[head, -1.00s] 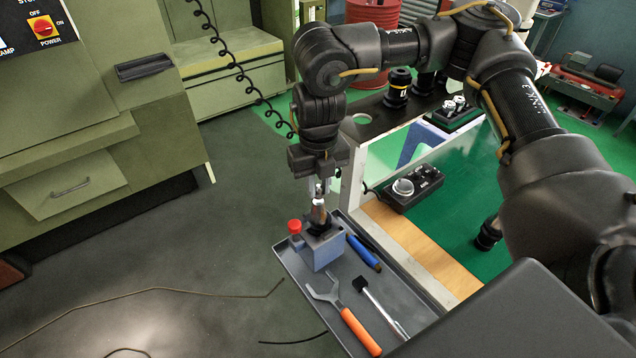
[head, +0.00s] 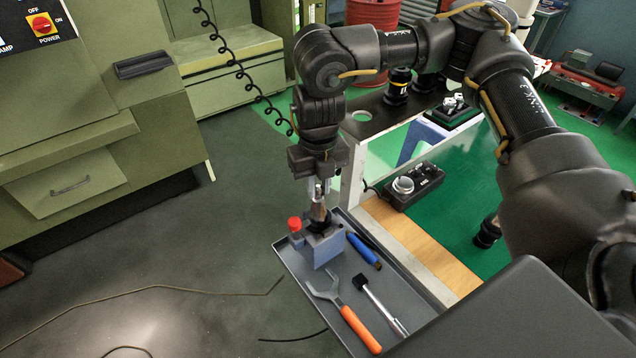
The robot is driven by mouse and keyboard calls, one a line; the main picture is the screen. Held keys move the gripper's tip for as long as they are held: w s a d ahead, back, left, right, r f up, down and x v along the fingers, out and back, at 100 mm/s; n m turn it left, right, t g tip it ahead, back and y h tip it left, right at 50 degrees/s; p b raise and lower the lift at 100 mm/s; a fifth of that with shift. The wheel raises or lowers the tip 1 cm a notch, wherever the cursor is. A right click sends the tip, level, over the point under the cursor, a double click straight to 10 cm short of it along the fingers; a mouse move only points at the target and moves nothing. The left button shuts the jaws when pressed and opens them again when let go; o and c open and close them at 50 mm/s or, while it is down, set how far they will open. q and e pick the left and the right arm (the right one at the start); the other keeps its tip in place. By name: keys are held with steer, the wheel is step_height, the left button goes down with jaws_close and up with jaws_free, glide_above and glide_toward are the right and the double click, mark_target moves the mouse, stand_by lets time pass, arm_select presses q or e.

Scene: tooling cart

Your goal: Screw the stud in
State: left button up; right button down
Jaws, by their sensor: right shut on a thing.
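My right gripper (head: 320,190) points straight down over a blue-grey block (head: 325,250) on the cart's tray. It is shut on a small metallic piece, likely the stud (head: 318,211), which stands upright at a dark opening in the block's top. The gripper fingers hide part of the piece, and I cannot tell how deep it sits. A red knob (head: 294,224) stands at the block's left side. My left gripper is not in view.
The grey tray (head: 292,267) also holds an orange-handled wrench (head: 358,327), a black-headed tool (head: 380,303) and a blue-handled tool (head: 363,250). Open floor lies left of the tray.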

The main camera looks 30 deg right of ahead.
steer(key=shift+f, duration=0.15)
stand_by(0.7)
steer(key=m+p, duration=0.2)
steer(key=shift+r+m, duration=0.2)
steer(key=shift+m, duration=0.2)
steer(key=m+p, duration=0.1)
steer(key=m, duration=0.1)
steer(key=shift+f+m, duration=0.1)
steer(key=shift+m, duration=0.2)
steer(key=shift+f+m, duration=0.15)
steer(key=shift+m, duration=0.15)
steer(key=m+p, duration=0.1)
steer(key=m, duration=0.1)
steer(key=m+p, duration=0.2)
steer(key=shift+r, duration=0.3)
steer(key=shift+f+m+p, duration=0.1)
steer(key=shift+m+p, duration=0.2)
steer(key=shift+m, duration=0.3)
steer(key=shift+f+m, duration=0.2)
steer(key=shift+m, duration=0.2)
